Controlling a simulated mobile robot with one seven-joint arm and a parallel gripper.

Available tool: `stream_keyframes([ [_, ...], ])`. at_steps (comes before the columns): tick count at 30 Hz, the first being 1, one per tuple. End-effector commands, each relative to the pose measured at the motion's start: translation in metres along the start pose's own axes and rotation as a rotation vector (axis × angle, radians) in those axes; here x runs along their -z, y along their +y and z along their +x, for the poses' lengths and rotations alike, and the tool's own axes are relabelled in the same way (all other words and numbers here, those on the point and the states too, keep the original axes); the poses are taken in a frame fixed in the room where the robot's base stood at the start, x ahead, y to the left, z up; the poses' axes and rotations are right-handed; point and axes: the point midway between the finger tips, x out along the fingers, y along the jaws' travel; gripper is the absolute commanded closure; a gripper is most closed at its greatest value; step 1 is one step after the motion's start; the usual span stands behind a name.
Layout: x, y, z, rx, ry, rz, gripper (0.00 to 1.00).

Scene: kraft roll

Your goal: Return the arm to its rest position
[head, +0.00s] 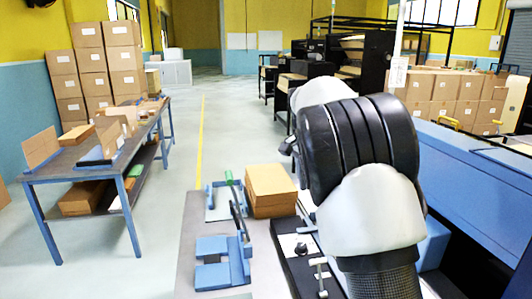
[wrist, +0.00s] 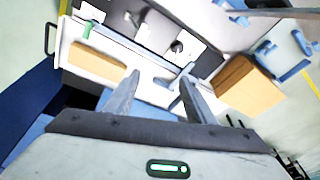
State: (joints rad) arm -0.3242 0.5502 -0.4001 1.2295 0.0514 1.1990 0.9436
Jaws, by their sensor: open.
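My arm (head: 362,160) is raised and bent at the right of the head view, with its white and black links close to the camera. My gripper (wrist: 158,76) shows in the wrist view with its two fingers apart and nothing between them. Below the fingers is a bench with a white and black fixture (wrist: 140,55); the gap to it is hard to judge. In the head view my gripper is mostly or wholly hidden behind my arm.
A stack of brown cartons (head: 270,183) and blue holders (head: 222,262) stand on the near bench. A long blue machine (head: 465,175) lies at right, beside my arm. A blue-legged table (head: 85,165) with cardboard stands at left. The floor aisle with the yellow line (head: 200,130) is clear.

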Motion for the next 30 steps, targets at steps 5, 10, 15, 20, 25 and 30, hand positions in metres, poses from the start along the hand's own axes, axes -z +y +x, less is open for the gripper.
stream_keyframes([
  [5,-0.013,0.07,-0.085,0.116,-0.05,-0.161,0.5],
  [10,-0.049,0.136,-0.14,0.215,-0.036,-0.358,0.5],
  [15,-0.098,0.2,-0.174,0.283,0.032,-0.577,0.5],
  [20,-0.14,0.25,-0.18,0.299,0.119,-0.762,0.5],
  [25,-0.164,0.279,-0.172,0.288,0.183,-0.88,0.5],
  [30,-0.17,0.286,-0.168,0.282,0.198,-0.91,0.5],
])
